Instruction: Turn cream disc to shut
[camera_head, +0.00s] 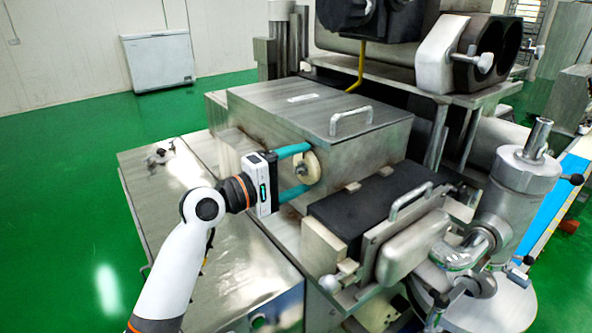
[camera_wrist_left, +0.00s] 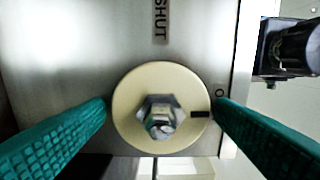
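The cream disc (camera_head: 313,168) is mounted on the side of the steel box and has a hex bolt at its centre. In the left wrist view the disc (camera_wrist_left: 140,88) has a dark mark at its right rim, beside a label of which only an "O" (camera_wrist_left: 219,93) shows. The label SHUT (camera_wrist_left: 160,20) is above the disc. My left gripper (camera_head: 305,169) is open, its teal fingers on opposite sides of the disc. In the wrist view the fingertips (camera_wrist_left: 162,106) are very close to the rim; a slight gap seems to show. My right gripper is out of view.
The steel box (camera_head: 290,105) has a handle on its lid. A black block (camera_head: 370,205) and a handled steel cover (camera_head: 415,235) stand just right of the disc. A steel cylinder (camera_head: 525,180) is further right. The flat steel top (camera_head: 225,270) near my left arm is mostly clear.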

